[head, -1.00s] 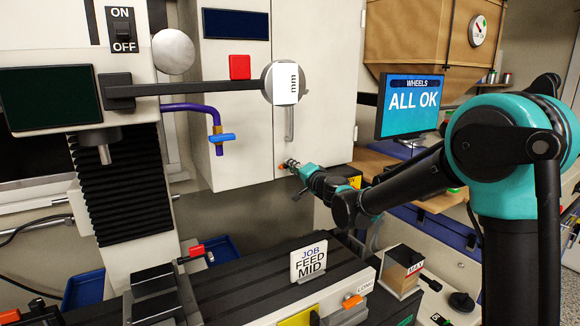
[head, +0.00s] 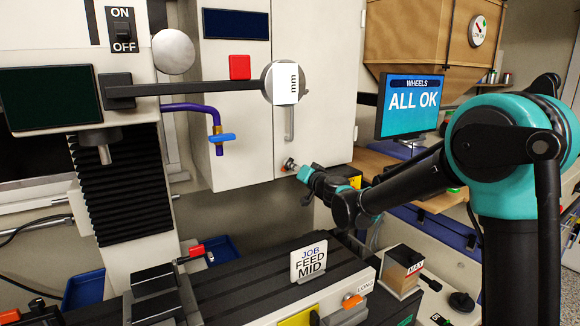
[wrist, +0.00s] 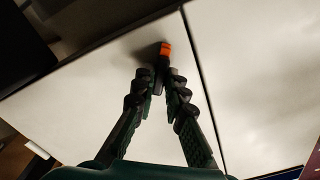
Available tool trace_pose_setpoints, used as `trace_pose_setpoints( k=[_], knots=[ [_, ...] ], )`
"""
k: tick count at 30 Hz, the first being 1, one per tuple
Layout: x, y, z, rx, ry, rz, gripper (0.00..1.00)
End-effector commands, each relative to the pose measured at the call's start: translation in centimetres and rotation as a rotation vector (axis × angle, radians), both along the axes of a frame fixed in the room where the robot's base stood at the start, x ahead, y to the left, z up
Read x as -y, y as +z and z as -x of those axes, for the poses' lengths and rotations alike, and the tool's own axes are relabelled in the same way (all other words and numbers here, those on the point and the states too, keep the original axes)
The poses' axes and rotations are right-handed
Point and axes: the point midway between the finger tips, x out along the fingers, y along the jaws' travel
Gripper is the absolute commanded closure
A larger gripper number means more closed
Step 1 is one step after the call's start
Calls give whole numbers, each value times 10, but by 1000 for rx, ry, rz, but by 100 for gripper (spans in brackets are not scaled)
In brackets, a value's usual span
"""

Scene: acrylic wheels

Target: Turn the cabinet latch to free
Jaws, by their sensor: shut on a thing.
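The cabinet latch (wrist: 165,50) is a small dark piece with an orange tip, on the pale cabinet front in the wrist view. It sits beside the dark seam between two panels. My gripper (wrist: 160,82) has its two black ribbed fingers closed together on the dark part of the latch, with the orange tip showing beyond the fingertips. In the head view my gripper (head: 292,167) is at the lower part of the cabinet (head: 315,150), below its vertical handle. There the fingers largely hide the latch, and its exact angle is hard to tell.
A purple hose with a blue valve (head: 222,138) hangs to the left.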

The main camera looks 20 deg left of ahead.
Motion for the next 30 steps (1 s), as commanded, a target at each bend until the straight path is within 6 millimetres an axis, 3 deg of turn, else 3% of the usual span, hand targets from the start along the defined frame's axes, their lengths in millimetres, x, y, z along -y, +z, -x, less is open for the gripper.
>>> trace_pose_setpoints(
  k=[6,19,29,30],
  knots=[
    [0,0,0,169,0,132,100],
    [0,0,0,225,0,176,100],
    [0,0,0,487,0,380,100],
    [0,0,0,483,0,377,83]
  ],
)
